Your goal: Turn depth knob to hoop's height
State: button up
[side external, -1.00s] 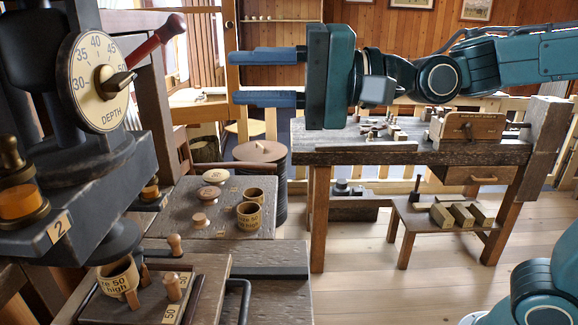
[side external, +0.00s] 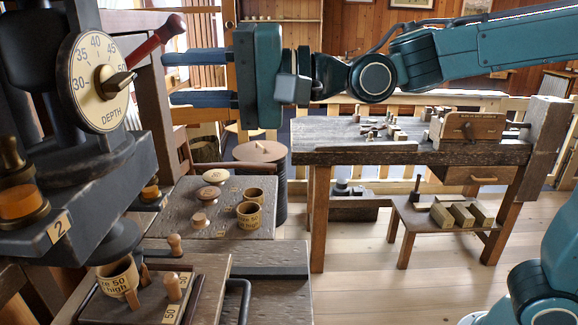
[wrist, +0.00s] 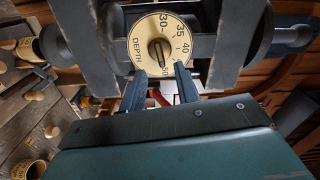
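The depth knob (side external: 117,83) is a dark bar handle at the centre of a cream dial (side external: 82,104) marked DEPTH, with numbers from 30 to 50. It also shows in the wrist view (wrist: 157,50), between my fingertips as seen there. Its exact reading is hard to tell. My gripper (side external: 166,78) is open and empty, its two blue fingers level and pointing at the dial, to the right of the knob and apart from it. A wooden hoop (side external: 116,276) lettered with 50 and "high" sits below the machine's head; the front of its lettering is partly covered by a peg.
A red-handled lever (side external: 155,35) sticks out beside the dial, close above my fingers. The machine's dark plate (side external: 95,195) lies below. More hoops (side external: 249,216) and wooden knobs stand on a lower bench. A workbench (side external: 340,145) is behind; the air under my gripper is clear.

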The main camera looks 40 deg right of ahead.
aim_at(128, 81)
jog(key=shift+x, duration=3.2)
grip_shut()
